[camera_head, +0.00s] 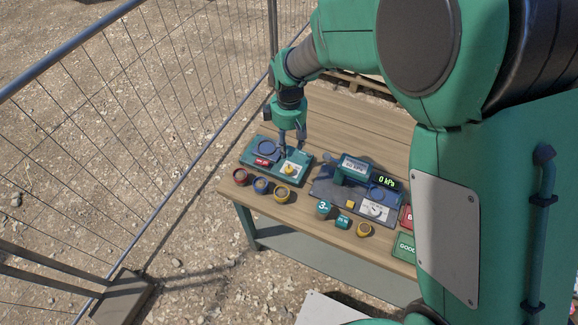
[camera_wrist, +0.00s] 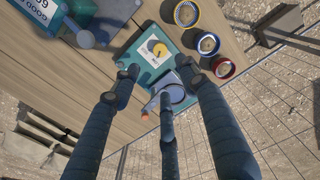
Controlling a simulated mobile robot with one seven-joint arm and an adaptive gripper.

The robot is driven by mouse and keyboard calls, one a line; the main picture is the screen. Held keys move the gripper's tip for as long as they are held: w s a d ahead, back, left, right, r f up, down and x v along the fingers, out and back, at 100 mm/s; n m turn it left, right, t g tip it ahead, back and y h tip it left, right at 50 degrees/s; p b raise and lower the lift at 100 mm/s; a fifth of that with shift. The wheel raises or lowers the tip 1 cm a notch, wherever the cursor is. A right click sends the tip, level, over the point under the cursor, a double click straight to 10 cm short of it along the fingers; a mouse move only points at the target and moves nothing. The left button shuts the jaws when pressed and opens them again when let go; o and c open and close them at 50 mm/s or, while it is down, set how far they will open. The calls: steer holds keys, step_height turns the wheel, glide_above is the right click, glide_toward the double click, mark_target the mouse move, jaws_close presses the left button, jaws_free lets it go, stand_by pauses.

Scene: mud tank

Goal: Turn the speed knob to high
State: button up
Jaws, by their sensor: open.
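The yellow speed knob (camera_head: 290,169) sits on a white dial plate (camera_head: 299,171) at the right end of a teal device on the bench. In the wrist view the knob (camera_wrist: 159,49) shows on its white plate, past the fingertips. My gripper (camera_head: 291,146) points down above the device, just behind the knob in the head view. In the wrist view its three fingers (camera_wrist: 160,78) are spread and empty, apart from the knob. The knob's small pointer mark is too small to read.
A round blue platform (camera_head: 266,149) and a red label share the device. Red (camera_head: 240,177), blue (camera_head: 261,186) and yellow (camera_head: 281,194) ringed cups stand in front. A wire fence runs left.

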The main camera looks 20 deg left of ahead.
mark_target(289, 169)
step_height(289, 169, down, 13)
steer(key=shift+f+b, duration=0.2)
steer(key=shift+b, duration=0.4)
jaws_close()
